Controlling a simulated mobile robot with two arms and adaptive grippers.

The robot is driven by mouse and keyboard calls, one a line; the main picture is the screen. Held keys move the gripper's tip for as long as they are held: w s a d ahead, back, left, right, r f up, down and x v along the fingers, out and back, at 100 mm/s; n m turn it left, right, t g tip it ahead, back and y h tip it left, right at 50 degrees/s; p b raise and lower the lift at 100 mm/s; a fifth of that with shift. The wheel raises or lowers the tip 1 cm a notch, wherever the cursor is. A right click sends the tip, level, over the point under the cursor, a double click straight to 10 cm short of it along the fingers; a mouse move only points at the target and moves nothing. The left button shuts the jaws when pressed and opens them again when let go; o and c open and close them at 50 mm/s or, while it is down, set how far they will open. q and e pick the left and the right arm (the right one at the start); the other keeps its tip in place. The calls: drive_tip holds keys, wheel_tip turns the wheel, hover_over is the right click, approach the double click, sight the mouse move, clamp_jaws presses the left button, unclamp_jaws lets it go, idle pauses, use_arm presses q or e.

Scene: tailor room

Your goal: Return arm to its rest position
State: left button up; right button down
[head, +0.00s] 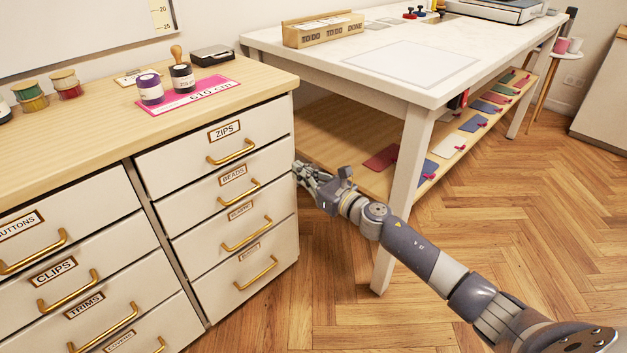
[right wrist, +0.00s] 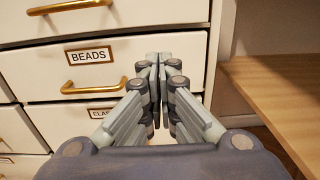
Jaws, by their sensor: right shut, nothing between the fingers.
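My right gripper (head: 299,168) is at the right edge of the drawer cabinet (head: 290,210), level with the BEADS drawer (head: 240,184). Its fingers are together with nothing between them, as the right wrist view shows (right wrist: 158,66). In that view the fingertips lie in front of the BEADS drawer's front (right wrist: 120,58), to the right of its gold handle (right wrist: 93,87). I cannot tell whether the fingertips touch the cabinet. My right arm stretches from the lower right over the floor. My left gripper is not in view.
A low wooden shelf (head: 335,140) holds several colored pieces. The herringbone floor (head: 500,210) at right is clear.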

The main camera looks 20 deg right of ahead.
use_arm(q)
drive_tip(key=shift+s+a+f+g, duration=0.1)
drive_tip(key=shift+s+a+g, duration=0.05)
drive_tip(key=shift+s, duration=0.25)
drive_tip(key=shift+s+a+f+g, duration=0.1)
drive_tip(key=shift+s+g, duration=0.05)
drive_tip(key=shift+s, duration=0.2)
use_arm(e)
drive_tip(key=shift+v, duration=2.05)
